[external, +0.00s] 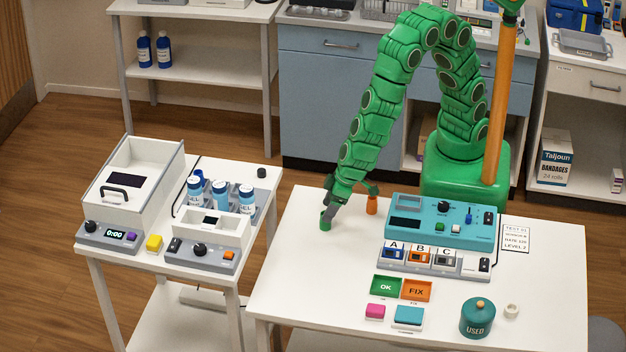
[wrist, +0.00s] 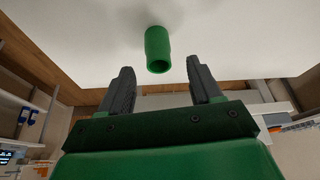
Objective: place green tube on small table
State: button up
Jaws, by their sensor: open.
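The green tube (external: 325,221) stands on the white table on the right (external: 290,270), near its back left corner. In the wrist view the green tube (wrist: 158,48) is a hollow cylinder just beyond my fingertips, lined up between them. My gripper (external: 332,211) reaches down at the tube, and in the external view a grey finger is right beside it. In the wrist view my gripper (wrist: 160,66) is open, with nothing held between its fingers. The narrower white table (external: 263,225) on the left carries several devices.
An orange tube (external: 371,205) stands to the right of my gripper. A teal device (external: 441,220), OK and FIX trays (external: 386,287) and a teal USED jar (external: 477,318) occupy the right table. Gel bottles (external: 220,196) and a white box (external: 130,180) crowd the left table.

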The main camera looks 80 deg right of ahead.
aim_at(321, 222)
jog(key=shift+x, duration=2.6)
jog(key=c, duration=1.1)
jog(key=shift+c, duration=0.2)
notch_tip(321, 222, up, 10)
